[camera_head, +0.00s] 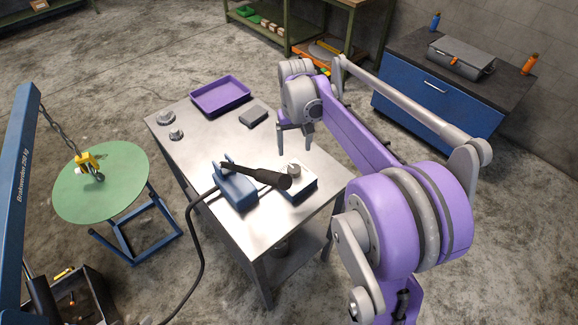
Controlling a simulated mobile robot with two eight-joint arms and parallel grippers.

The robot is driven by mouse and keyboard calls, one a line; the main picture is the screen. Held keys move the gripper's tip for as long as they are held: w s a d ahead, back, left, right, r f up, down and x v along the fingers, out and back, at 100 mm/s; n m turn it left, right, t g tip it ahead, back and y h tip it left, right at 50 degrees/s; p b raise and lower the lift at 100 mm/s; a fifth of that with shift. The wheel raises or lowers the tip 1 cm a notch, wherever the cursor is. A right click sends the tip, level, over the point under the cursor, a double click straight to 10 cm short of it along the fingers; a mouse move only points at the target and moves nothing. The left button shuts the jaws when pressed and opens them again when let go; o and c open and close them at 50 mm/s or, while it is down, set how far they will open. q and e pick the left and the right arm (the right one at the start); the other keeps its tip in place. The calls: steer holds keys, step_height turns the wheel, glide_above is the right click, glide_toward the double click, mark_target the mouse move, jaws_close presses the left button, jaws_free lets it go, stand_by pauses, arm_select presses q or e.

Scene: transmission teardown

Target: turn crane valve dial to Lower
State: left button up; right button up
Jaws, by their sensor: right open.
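A small white box with a round knob on top (296,171) sits near the front right of the steel table (215,155). It looks like the crane valve dial, but its markings are too small to read. Beside it is a blue pump unit (238,194) with a thick black handle (255,175) reaching toward the box and a black hose. My right gripper (294,147) is open and empty, pointing down above the table, behind the knob in the picture and apart from it. My left gripper is not in view.
A blue crane post (17,190) with a chain and yellow hook (88,161) hangs over a round green table (125,190) at left. A purple tray (220,95), a dark grey block (253,116) and two metal parts lie on the steel table. A blue cabinet (425,115) stands at right.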

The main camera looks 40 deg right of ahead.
mark_target(294, 168)
step_height(294, 168, down, 9)
steer(key=shift+f, duration=0.15)
steer(key=shift+c, duration=0.2)
jaws_close()
stand_by(0.3)
